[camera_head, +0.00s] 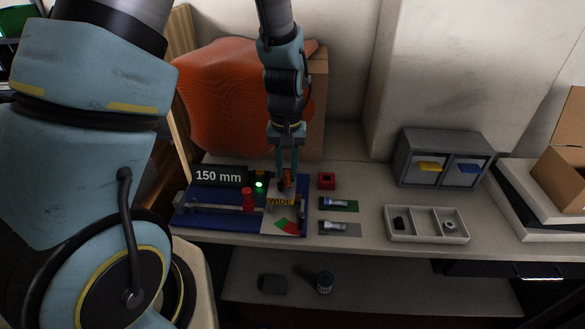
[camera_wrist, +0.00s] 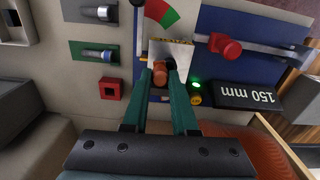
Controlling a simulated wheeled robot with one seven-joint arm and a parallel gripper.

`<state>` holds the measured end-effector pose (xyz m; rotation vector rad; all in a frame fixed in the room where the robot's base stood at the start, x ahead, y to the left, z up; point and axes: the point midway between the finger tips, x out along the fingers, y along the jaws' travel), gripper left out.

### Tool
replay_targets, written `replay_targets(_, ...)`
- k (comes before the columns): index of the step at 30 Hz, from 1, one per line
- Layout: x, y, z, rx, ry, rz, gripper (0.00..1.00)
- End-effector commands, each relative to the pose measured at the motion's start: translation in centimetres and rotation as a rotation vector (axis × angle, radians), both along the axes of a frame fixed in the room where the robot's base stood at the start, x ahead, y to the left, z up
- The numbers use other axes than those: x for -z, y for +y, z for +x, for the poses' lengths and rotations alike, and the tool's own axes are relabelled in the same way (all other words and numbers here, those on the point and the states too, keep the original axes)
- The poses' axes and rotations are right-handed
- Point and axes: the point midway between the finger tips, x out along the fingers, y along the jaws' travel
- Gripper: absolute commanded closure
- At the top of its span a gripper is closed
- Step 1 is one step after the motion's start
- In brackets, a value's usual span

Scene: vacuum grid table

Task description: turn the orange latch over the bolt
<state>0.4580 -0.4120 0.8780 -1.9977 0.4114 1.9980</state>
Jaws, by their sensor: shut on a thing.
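The orange latch (camera_wrist: 160,74) is between the tips of my gripper (camera_wrist: 162,84) in the wrist view, and the fingers are shut on it. In the head view my gripper (camera_head: 287,178) points down onto the latch (camera_head: 288,178) at the blue fixture's right part. The bolt cannot be made out clearly; a dark round part (camera_wrist: 171,64) shows beside the latch in the wrist view. A red knob (camera_head: 248,200) sits on a grey rail (camera_head: 222,209) to the left.
A black "150 mm" display (camera_head: 219,176) and a lit green lamp (camera_head: 259,184) are left of my gripper. A red square block (camera_head: 326,180) and two flashlight-like items (camera_head: 334,203) lie to the right. A white divided tray (camera_head: 427,237) and grey drawers (camera_head: 441,157) stand farther right.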

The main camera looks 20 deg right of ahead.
Motion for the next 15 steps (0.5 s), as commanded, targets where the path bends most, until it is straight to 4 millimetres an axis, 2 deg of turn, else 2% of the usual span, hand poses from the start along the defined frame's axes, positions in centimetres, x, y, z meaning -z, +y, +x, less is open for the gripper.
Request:
replay_targets(6,0.0,0.8,0.3,0.151,-0.002,-0.001,1.0)
replay_targets(15,0.0,1.4,0.5,0.274,-0.002,-0.001,1.0)
